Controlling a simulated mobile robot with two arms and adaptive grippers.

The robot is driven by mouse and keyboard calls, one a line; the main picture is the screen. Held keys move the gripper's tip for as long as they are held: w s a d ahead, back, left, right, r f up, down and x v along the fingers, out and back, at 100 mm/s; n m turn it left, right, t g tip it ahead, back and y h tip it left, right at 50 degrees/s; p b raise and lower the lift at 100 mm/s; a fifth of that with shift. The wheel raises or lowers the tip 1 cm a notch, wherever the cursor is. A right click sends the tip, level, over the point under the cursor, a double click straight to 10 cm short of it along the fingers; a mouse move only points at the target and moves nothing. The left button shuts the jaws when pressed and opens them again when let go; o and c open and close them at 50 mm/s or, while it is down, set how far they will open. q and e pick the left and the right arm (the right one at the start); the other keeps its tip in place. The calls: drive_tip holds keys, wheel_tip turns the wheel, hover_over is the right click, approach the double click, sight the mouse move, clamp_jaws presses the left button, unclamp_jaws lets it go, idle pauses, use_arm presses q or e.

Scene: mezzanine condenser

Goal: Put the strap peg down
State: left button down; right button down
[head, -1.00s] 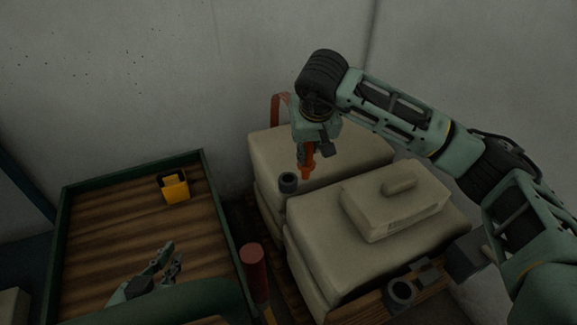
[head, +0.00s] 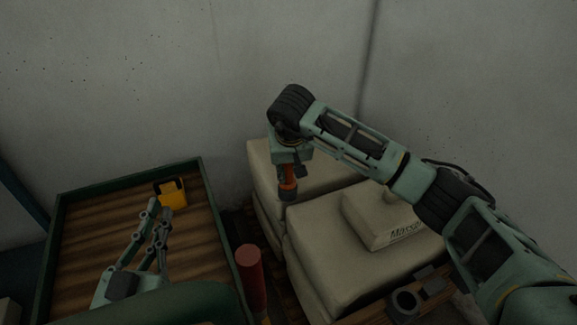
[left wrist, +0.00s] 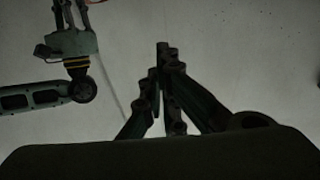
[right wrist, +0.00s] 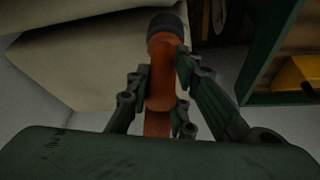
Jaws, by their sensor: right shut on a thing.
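The strap peg (head: 288,178) is orange-red and upright, beside the pale sacks in the head view. It also shows in the right wrist view (right wrist: 163,75), with an orange strip running down from it. My right gripper (right wrist: 163,68) is shut around the peg's body. A dark round collar (right wrist: 165,25) surrounds the peg's far end; how deep the peg sits in it is hidden. My left gripper (head: 158,208) is over the left tray, its fingertips drawn together and holding nothing visible. It also shows in the left wrist view (left wrist: 163,65).
A green-rimmed wooden tray (head: 62,225) at left holds a yellow box (head: 172,195). A red cylinder (head: 249,265) stands between tray and sacks (head: 325,240). A smaller marked block (head: 380,225) lies on the sacks. A dark ring (head: 404,305) is at the front right.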

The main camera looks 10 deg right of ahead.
drive_tip(key=shift+f, duration=0.1)
drive_tip(key=c, duration=1.5)
unclamp_jaws()
drive_tip(key=shift+c, duration=0.2)
